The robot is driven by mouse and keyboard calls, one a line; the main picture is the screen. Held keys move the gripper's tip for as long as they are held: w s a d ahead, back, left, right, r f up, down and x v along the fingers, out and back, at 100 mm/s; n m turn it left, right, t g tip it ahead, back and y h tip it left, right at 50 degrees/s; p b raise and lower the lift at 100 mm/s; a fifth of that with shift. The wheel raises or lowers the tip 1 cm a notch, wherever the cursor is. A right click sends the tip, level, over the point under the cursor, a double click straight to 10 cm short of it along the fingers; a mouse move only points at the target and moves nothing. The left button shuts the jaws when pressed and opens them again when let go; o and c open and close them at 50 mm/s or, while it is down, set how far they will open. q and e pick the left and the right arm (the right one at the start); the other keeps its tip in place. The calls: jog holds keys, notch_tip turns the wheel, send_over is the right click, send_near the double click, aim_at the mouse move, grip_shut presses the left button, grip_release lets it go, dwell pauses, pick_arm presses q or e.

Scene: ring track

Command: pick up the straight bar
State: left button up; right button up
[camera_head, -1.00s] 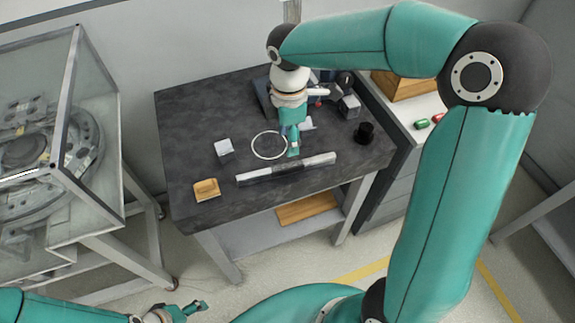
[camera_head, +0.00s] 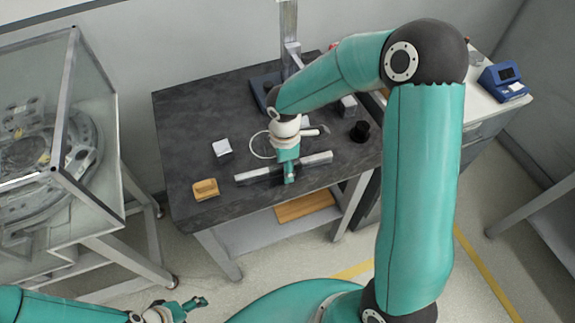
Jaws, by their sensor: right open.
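The straight bar (camera_head: 316,159) is a long grey piece lying near the front edge of the dark table (camera_head: 195,128). My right gripper (camera_head: 289,178) points down over the bar's middle and hides that part. Its jaws are open, and I cannot tell whether they touch the bar or straddle it. My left gripper (camera_head: 190,307) is low at the bottom left, away from the table and bar. Its jaws are too small to judge.
A pale ring (camera_head: 252,147) lies behind the bar, partly hidden by my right arm. A black cup (camera_head: 359,132) stands at the right. A stand (camera_head: 290,50) rises at the back.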

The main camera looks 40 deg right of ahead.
grip_shut()
dwell(0.3)
jog(key=shift+r, duration=0.15)
